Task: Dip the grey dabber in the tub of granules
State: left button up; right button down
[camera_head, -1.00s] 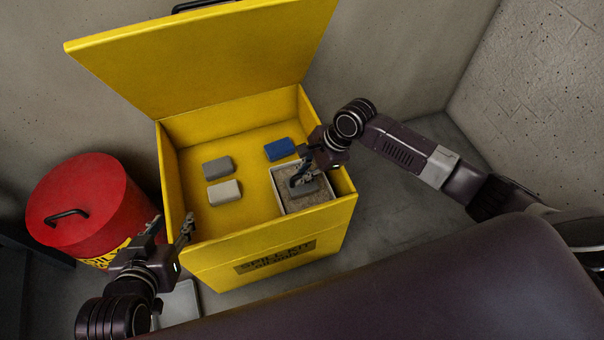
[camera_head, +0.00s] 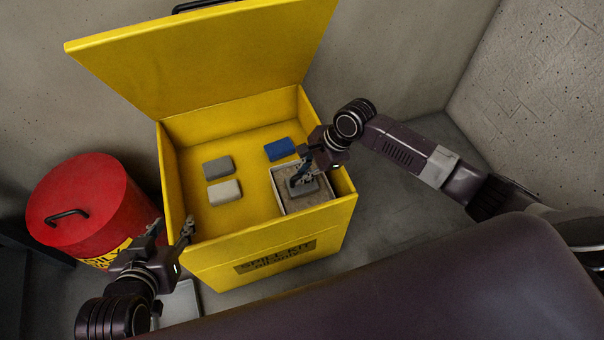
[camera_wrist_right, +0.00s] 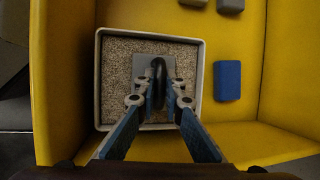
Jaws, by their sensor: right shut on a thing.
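The tub of granules (camera_head: 280,192) is a pale-rimmed square tray in the front right corner of the yellow box. Its tan granules (camera_wrist_right: 116,70) show around the dabber in the right wrist view. My right gripper (camera_head: 298,178) is shut on the dark handle (camera_wrist_right: 159,80) of the grey dabber (camera_head: 306,189). The dabber's flat grey plate (camera_wrist_right: 140,67) lies within the tub's rim, at or close to the granule surface; I cannot tell how deep. My left gripper (camera_head: 172,229) is empty, its fingers apart, at the box's front left corner.
The yellow box (camera_head: 262,240) stands with its lid (camera_head: 205,60) raised. Inside lie a blue block (camera_head: 280,149), a dark grey block (camera_head: 218,167) and a light grey block (camera_head: 225,191). A red drum (camera_head: 85,205) stands to the left. The box floor's middle is clear.

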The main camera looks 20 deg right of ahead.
pick_arm(q)
jog(key=shift+s+a+f+g+y+p, duration=0.1)
jog(key=shift+s+a+f+g+p, duration=0.1)
jog(key=shift+s+f+g, duration=0.3)
jog(key=shift+s+a+f+g+y+p, duration=0.2)
jog(key=shift+s+f, duration=0.25)
jog(key=shift+s, duration=0.3)
jog(key=shift+s+a+f+g, duration=0.3)
jog(key=shift+s+f, duration=0.15)
jog(key=shift+s, duration=0.15)
dwell(6.2)
